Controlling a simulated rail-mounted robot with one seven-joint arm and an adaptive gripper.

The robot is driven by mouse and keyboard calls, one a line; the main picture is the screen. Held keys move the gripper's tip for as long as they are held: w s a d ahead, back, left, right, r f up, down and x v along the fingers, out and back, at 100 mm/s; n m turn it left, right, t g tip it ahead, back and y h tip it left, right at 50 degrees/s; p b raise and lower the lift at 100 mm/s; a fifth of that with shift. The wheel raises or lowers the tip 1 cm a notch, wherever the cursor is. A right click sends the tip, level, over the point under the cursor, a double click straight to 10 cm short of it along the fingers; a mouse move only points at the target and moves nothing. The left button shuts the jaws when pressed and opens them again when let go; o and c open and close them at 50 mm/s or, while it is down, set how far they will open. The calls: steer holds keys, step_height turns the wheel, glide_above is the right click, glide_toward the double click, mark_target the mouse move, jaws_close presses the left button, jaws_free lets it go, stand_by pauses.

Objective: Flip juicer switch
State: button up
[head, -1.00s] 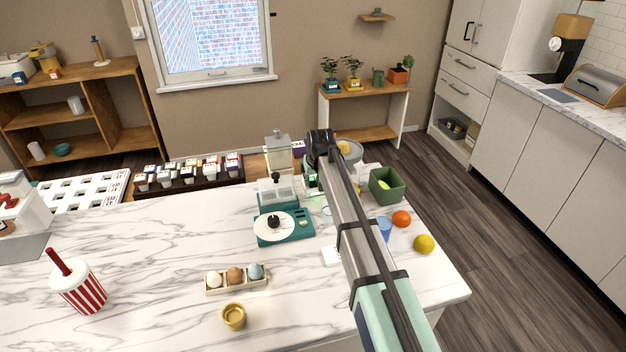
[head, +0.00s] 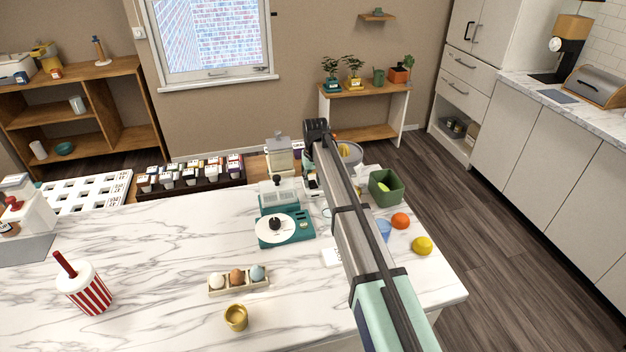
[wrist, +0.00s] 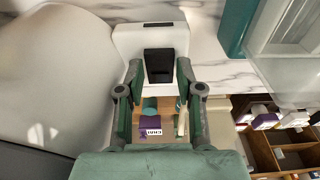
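In the wrist view a white appliance body, which looks like the juicer (wrist: 125,38), stands ahead of my gripper (wrist: 159,68). A black block, apparently its switch (wrist: 159,62), shows on its face between my two green fingertips. The fingers are parted, with a narrow gap visible on each side of the black block, so no grip on it shows. In the head view my arm covers most of this spot; only a slim white and dark piece (head: 311,184) shows just left of the arm. My fingers are hidden there.
A teal scale (head: 285,231) and a clear-lidded teal appliance (head: 279,195) stand left of my arm. A green bin (head: 385,186), an orange (head: 400,220) and a lemon (head: 422,245) lie right of it. A large pale rounded surface (wrist: 55,75) fills the wrist view's left.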

mark_target(314, 187)
steer(key=shift+r, duration=0.1)
step_height(314, 187, up, 12)
steer(key=s, duration=0.1)
steer(key=shift+s+d, duration=0.25)
stand_by(0.4)
steer(key=shift+f, duration=0.2)
